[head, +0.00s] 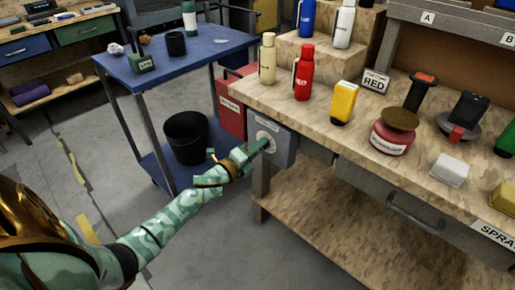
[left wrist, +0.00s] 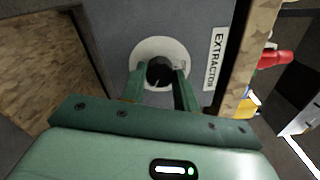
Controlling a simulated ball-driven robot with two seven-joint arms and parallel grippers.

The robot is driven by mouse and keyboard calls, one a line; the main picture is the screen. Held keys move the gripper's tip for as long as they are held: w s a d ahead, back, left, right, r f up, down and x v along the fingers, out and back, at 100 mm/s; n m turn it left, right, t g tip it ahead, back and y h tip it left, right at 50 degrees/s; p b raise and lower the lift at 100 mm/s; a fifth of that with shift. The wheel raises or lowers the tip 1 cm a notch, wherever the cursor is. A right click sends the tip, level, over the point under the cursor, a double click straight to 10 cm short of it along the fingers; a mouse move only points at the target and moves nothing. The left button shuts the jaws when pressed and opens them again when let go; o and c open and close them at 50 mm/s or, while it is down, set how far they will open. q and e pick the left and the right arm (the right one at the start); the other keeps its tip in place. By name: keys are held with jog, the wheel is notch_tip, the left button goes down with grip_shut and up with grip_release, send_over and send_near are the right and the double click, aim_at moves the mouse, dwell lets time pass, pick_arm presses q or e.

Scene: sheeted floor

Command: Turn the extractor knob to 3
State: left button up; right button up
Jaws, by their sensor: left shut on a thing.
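The extractor knob (left wrist: 160,72) is a dark round knob on a pale round dial plate (left wrist: 148,48), set on a grey box with an "EXTRACTOR" label (left wrist: 215,60). In the head view the grey extractor box (head: 284,150) hangs at the left end of the workbench. My left gripper (head: 266,143) reaches its front there. In the left wrist view the fingers (left wrist: 161,82) of this gripper are shut on the knob, one on each side. The dial's numbers and the knob's pointer are too small or hidden to read. My right gripper is not in view.
A red box (head: 231,105) is beside the extractor box. A blue cart (head: 215,50) with a black bin (head: 186,138) stands left. Grey floor is open in front.

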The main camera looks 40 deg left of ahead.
pick_arm(q)
jog(key=o, duration=1)
jog(key=shift+f, duration=0.15)
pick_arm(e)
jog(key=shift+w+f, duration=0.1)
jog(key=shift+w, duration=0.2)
pick_arm(q)
jog(key=s+p, duration=0.1)
jog(key=s, duration=0.4)
jog(key=s+p, duration=0.1)
jog(key=s, duration=0.5)
jog(key=s+a+p, duration=0.1)
jog(key=s+p, duration=0.1)
jog(key=s, duration=0.3)
jog(key=shift+s+a, duration=0.1)
jog(key=shift+s, duration=0.1)
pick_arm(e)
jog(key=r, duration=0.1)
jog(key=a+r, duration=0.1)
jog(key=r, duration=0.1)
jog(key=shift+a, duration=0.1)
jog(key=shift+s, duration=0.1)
